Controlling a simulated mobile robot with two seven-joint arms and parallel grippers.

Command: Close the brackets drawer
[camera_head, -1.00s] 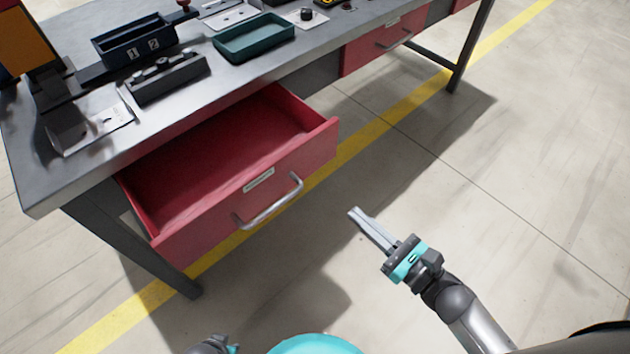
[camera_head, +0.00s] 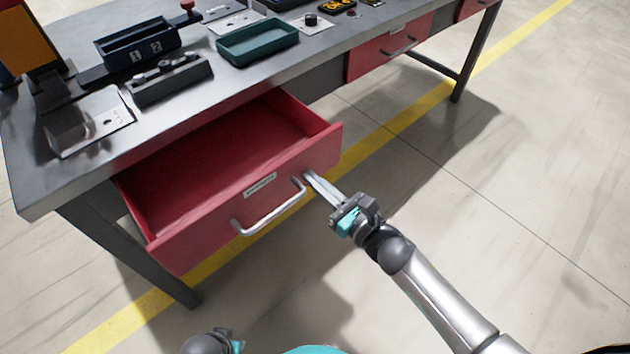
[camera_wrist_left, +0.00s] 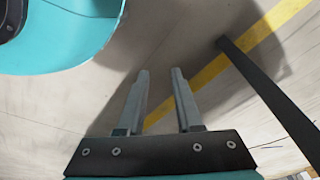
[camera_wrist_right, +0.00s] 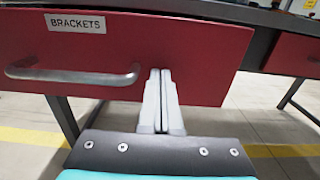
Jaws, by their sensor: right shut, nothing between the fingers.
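The red brackets drawer (camera_head: 190,230) stands pulled out from under the left part of the workbench, and its inside looks empty. Its front carries a metal bar handle (camera_head: 268,212) and a label that reads BRACKETS (camera_wrist_right: 75,23) in the right wrist view. My right gripper (camera_head: 309,177) is shut and empty. Its fingertips are at the drawer front, just right of the handle's right end; I cannot tell whether they touch. The right wrist view shows the shut fingers (camera_wrist_right: 160,75) against the red front. My left gripper (camera_wrist_left: 160,72) is open and empty above the floor.
The workbench (camera_head: 60,185) holds a green tray (camera_head: 258,45), a dark numbered bin (camera_head: 137,50) and a grey block (camera_head: 170,82). Another red drawer (camera_head: 385,52) is shut farther right. A bench leg (camera_head: 130,250) stands below left. The floor in front is clear.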

